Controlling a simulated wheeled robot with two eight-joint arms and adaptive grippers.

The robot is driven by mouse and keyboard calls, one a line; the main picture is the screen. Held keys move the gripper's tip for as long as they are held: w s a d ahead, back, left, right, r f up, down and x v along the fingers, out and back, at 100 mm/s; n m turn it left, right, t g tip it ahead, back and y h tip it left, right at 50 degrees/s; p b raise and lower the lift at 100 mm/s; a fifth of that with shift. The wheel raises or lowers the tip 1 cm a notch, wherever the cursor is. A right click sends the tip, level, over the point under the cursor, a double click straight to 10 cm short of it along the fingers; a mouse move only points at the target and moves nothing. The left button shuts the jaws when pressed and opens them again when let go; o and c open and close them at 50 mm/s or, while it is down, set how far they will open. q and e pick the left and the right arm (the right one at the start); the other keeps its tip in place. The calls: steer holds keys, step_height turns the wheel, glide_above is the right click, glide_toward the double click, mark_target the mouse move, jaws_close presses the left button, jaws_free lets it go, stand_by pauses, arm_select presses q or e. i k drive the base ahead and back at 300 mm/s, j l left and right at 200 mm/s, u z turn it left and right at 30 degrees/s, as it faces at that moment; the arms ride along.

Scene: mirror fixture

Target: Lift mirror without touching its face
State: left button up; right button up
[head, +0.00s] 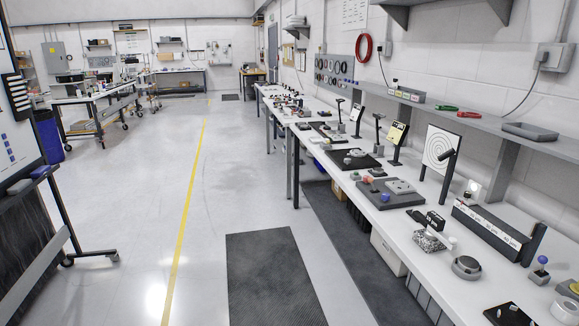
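No mirror can be made out with certainty. A small bright piece (473,188) stands at the back of the long white bench, behind a dark grey block with white labels (491,232); it is too small to tell if it is a mirror. A round silver-grey object (467,267) lies near the bench's front edge. Neither of my grippers is in view.
The white bench (405,262) runs along the right wall under a grey shelf (480,122). A speckled block (430,238), a grey plate (385,190) and a blue-balled joystick (541,265) stand on it. Dark mats (270,275) lie on the open floor. A whiteboard stand is at left.

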mark_target(378, 170)
steer(key=i+z, duration=0.15)
steer(key=i, duration=0.4)
steer(key=i+j+z, duration=0.1)
steer(key=i, duration=0.45)
steer(key=i+j+z, duration=0.15)
steer(key=i, duration=0.4)
steer(key=i+j+z, duration=0.15)
steer(key=i+z, duration=0.15)
steer(key=z, duration=0.15)
steer(key=i+j+z, duration=0.25)
steer(key=z, duration=0.15)
steer(key=i+j+z, duration=0.25)
steer(key=z, duration=0.2)
steer(key=i+j+z, duration=0.15)
steer(key=j+z, duration=0.25)
steer(key=i+j+z, duration=0.1)
steer(key=j+z, duration=0.35)
